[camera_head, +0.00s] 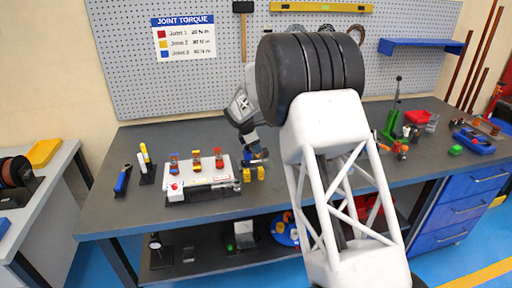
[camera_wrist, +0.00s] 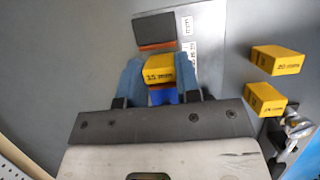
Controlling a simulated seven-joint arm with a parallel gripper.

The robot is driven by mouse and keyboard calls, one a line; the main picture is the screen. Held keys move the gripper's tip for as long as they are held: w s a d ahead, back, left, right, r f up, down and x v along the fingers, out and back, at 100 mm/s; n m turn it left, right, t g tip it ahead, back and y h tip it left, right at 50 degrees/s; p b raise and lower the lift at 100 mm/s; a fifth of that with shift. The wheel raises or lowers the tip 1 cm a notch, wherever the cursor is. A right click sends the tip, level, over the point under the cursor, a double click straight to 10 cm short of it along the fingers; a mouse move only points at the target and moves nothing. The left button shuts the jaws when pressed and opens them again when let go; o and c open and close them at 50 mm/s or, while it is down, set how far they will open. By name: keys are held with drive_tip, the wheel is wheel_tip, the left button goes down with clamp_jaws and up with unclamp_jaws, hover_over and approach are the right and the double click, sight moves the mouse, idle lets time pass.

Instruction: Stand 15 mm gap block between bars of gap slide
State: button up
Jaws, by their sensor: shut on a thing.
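In the wrist view my gripper (camera_wrist: 162,72) is shut on the yellow block marked 15 (camera_wrist: 158,68), with one blue-grey finger on each side of it. The block appears over a pale plate with small labels (camera_wrist: 210,45), which looks like the gap slide. A dark bar with an orange edge (camera_wrist: 155,30) lies beyond the block; a blue and orange part (camera_wrist: 162,96) shows on its near side, partly hidden. I cannot tell whether the block touches the slide. In the head view my gripper (camera_head: 255,160) is low at the bench, its fingertips small and unclear.
Two other yellow blocks (camera_wrist: 277,60) (camera_wrist: 264,99) stand to the right in the wrist view, near a metal clamp-like part (camera_wrist: 298,125). In the head view a white board with coloured pieces (camera_head: 200,178) lies left of my gripper.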

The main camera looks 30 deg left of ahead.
drive_tip(key=shift+f, duration=0.3)
idle(0.5)
drive_tip(key=o, duration=1)
drive_tip(key=shift+o, duration=0.2)
drive_tip(key=shift+v, duration=3.9)
